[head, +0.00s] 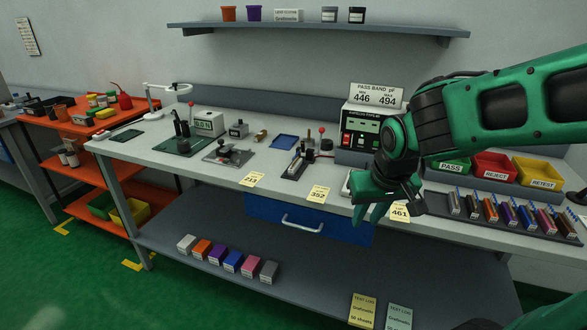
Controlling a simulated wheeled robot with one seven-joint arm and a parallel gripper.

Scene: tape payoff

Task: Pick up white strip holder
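My gripper (367,220) hangs over the front edge of the bench, its green fingers pointing down and a gap between them. I see nothing between the fingers. A dark rack (476,222) with several coloured strip holders stands on the bench to the right of my gripper. A pale holder (454,204) at the rack's left end may be the white strip holder, but it is too small to be sure. My gripper is apart from the rack. A white-edged item (346,184) lies behind my gripper, mostly hidden.
Green, red (493,167) and yellow bins stand behind the rack. A tester box (360,130) stands behind my arm. Yellow cards (318,193) lie along the bench edge. A blue drawer (270,217) hangs below. Small coloured boxes (233,261) sit on the lower shelf.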

